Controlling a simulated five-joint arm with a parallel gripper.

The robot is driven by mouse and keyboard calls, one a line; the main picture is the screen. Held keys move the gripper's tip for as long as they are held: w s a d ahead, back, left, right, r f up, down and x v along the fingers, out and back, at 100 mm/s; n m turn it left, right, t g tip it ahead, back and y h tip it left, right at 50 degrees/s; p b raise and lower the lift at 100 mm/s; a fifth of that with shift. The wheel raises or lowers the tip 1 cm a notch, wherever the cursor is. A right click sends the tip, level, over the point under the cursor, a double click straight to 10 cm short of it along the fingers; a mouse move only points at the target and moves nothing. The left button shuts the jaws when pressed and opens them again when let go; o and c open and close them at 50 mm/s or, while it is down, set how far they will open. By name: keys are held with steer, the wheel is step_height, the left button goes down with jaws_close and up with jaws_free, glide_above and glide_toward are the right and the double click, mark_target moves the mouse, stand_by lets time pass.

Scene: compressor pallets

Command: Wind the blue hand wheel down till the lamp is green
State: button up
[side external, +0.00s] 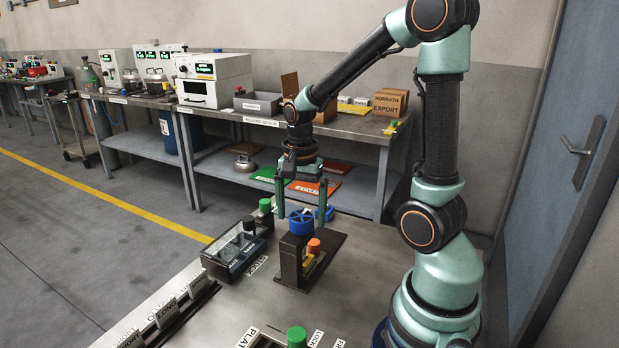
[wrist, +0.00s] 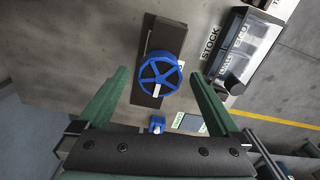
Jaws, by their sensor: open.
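The blue hand wheel (side external: 301,222) sits on top of a dark upright stand (side external: 291,262) on the bench's dark base plate. It also shows from above in the wrist view (wrist: 160,62), with spokes. My gripper (side external: 303,208) points down over the wheel, its two green fingers spread on either side of it. In the wrist view my gripper (wrist: 159,76) is open, with gaps between the fingers and the rim. An orange round cap (side external: 314,245) stands beside the stand; I cannot tell whether it is the lamp. No lit lamp is clearly visible on the stand.
A clear-lidded stock box (side external: 235,250) with a green-topped item (side external: 265,206) behind it stands left of the stand. Another green cap (side external: 297,337) is at the front edge. A card rack (side external: 180,305) is at front left. Bare bench top lies in front of the stand.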

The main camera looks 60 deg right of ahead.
mark_target(299, 218)
step_height(299, 218, up, 12)
stand_by(0.6)
steer(key=s+a+f+n+t, duration=0.1)
steer(key=a+n+t, duration=0.4)
steer(key=a+n, duration=0.7)
steer(key=n, duration=0.4)
steer(key=shift+s+t, duration=0.25)
steer(key=shift+t, duration=0.05)
stand_by(0.7)
